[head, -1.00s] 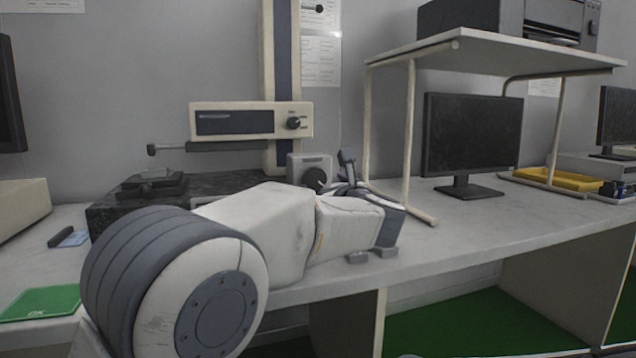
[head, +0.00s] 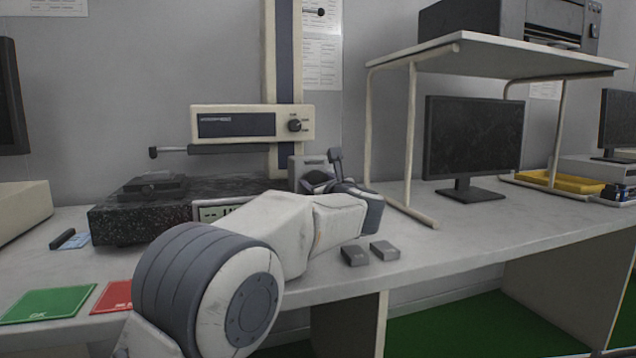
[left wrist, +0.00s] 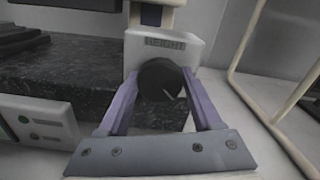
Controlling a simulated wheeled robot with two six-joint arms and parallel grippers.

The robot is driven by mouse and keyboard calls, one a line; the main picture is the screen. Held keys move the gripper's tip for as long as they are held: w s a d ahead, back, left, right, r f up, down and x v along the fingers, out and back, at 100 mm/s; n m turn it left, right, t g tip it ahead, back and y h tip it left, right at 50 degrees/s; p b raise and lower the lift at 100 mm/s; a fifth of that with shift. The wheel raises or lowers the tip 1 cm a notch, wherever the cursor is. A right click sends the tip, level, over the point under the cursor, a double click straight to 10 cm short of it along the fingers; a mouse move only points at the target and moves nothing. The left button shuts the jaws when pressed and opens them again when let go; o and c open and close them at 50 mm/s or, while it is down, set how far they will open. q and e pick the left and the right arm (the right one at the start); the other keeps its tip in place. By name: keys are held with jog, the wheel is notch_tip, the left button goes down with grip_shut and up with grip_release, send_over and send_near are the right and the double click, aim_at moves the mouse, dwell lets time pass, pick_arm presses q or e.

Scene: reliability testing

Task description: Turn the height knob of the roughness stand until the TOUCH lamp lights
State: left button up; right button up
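The roughness stand has a dark granite base (head: 130,222), a cream column (head: 270,60) and a drive unit with a thin probe arm. Its black height knob (left wrist: 160,80) sits on a grey housing (left wrist: 165,48). My left gripper (left wrist: 160,85) has one finger on each side of the knob, very near it. I cannot tell whether either finger touches. The gripper also shows beside the housing in the head view (head: 328,172). A panel (left wrist: 38,120) on the base carries two small dark lamps; their labels are too small to read. My right gripper is out of view.
Two small grey blocks (head: 370,253) lie on the bench in front of the gripper. A green card (head: 47,304) and a red card (head: 112,297) lie at the left. A raised shelf (head: 490,58) stands over a monitor (head: 473,145) to the right.

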pick_arm(q)
jog(key=shift+m, duration=0.4)
jog(key=m+p, duration=0.3)
jog(key=m, duration=0.1)
jog(key=shift+d+r+m, duration=0.1)
jog(key=shift+r+m, duration=0.05)
jog(key=shift+m, duration=0.25)
jog(key=m+p, duration=0.3)
jog(key=m, duration=0.1)
jog(key=shift+m, duration=0.3)
jog(key=m+p, duration=0.4)
jog(key=m, duration=0.1)
jog(key=shift+d, duration=0.15)
jog(key=shift+f+m+p, duration=0.15)
jog(key=shift+m+p, duration=0.8)
jog(key=shift+m, duration=0.2)
jog(key=shift+f+m+p, duration=0.15)
jog(key=shift+m+p, duration=0.8)
jog(key=shift+m, duration=0.2)
jog(key=o, duration=1.4)
